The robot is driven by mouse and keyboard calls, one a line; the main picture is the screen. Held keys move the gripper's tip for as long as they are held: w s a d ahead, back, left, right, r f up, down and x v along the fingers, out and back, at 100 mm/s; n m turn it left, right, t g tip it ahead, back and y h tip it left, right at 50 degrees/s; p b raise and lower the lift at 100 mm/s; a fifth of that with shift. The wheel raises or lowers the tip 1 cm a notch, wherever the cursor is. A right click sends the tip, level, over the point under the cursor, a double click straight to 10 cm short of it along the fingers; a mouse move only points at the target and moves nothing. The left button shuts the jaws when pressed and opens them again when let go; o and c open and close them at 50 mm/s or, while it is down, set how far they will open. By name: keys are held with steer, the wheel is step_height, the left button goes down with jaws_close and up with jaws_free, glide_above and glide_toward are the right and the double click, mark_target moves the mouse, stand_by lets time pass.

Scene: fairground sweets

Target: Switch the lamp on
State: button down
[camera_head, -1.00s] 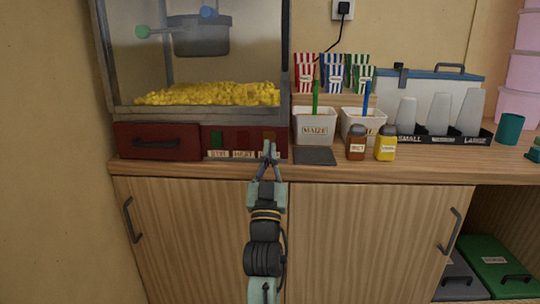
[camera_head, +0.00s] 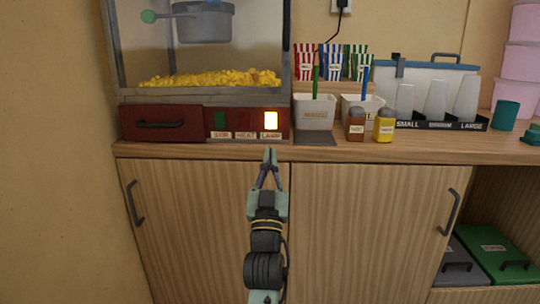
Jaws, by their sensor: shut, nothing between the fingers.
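The lamp switch (camera_head: 271,121) is on the right of the red front panel under the popcorn machine (camera_head: 199,95). It glows bright yellow-white above a label reading LAMP. Two unlit switches sit to its left: a green one (camera_head: 220,120) over STIR and a dark red one (camera_head: 245,121) over HEAT. My gripper (camera_head: 270,152) is shut and empty. Its fingertips are just below the panel, in front of the counter edge, apart from the switch.
The wooden counter (camera_head: 420,152) holds a white maize tub (camera_head: 314,117), a brown shaker (camera_head: 355,125) and a yellow shaker (camera_head: 384,128) to the right. Striped popcorn bags (camera_head: 331,62) stand behind. A red drawer (camera_head: 160,123) is left of the switches. Cupboard doors (camera_head: 370,225) lie below.

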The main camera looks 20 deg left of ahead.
steer(key=b+v, duration=0.2)
steer(key=v, duration=0.1)
steer(key=f+b+v, duration=0.1)
steer(key=v, duration=0.1)
steer(key=shift+w+a, duration=0.1)
steer(key=shift+w, duration=0.1)
